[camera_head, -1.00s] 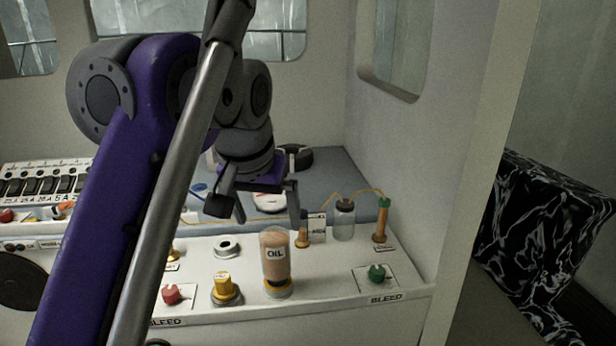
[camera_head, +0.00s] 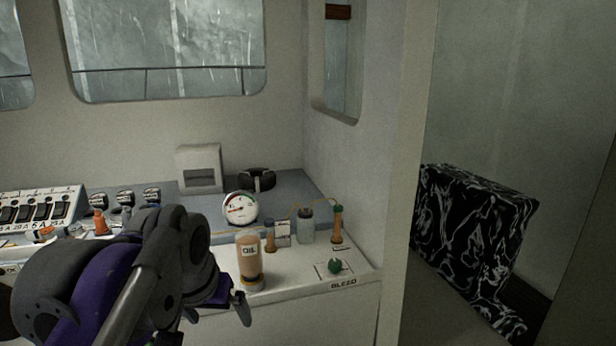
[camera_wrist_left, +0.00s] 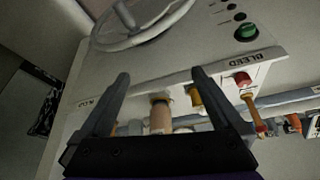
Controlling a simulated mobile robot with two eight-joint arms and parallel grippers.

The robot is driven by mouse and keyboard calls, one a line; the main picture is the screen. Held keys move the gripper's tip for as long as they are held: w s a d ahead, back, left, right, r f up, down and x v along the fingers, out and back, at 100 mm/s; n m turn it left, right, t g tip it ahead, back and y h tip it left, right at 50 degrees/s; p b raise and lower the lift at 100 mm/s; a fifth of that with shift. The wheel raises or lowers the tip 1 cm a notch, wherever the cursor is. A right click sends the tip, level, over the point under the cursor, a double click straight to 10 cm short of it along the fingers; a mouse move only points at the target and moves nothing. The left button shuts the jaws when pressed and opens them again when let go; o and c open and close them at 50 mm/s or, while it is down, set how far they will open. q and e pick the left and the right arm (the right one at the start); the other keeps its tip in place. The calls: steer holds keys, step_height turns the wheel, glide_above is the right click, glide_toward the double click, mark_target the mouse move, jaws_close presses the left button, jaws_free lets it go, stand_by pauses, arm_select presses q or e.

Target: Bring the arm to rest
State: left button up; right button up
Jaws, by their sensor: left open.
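My left arm, purple and grey, comes in at the lower left of the head view. My left gripper (camera_head: 238,304) hangs low at the console's front edge, left of and below the OIL bottle. In the left wrist view its two dark fingers (camera_wrist_left: 160,82) are spread apart, with nothing held between them. The console front with a BLEED label lies beyond them. Most of the gripper is hidden behind my wrist in the head view. My right gripper does not show.
The OIL bottle (camera_head: 249,262) stands upright on the console (camera_head: 307,272). A green knob (camera_head: 334,266), a clear jar (camera_head: 306,226) and a round gauge (camera_head: 240,208) are nearby. A breaker panel (camera_head: 40,208) is at left. A wheel (camera_wrist_left: 140,35) shows in the wrist view.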

arm_select(q)
steer(key=s+a+f, duration=0.1)
steer(key=s+f, duration=0.7)
steer(key=f, duration=0.5)
steer(key=s+a+f, duration=0.2)
steer(key=s+f, duration=0.6)
steer(key=f, duration=0.6)
steer(key=shift+s+f+t+p, duration=0.25)
steer(key=shift+s+t+p, duration=0.05)
steer(key=shift+s+p, duration=0.05)
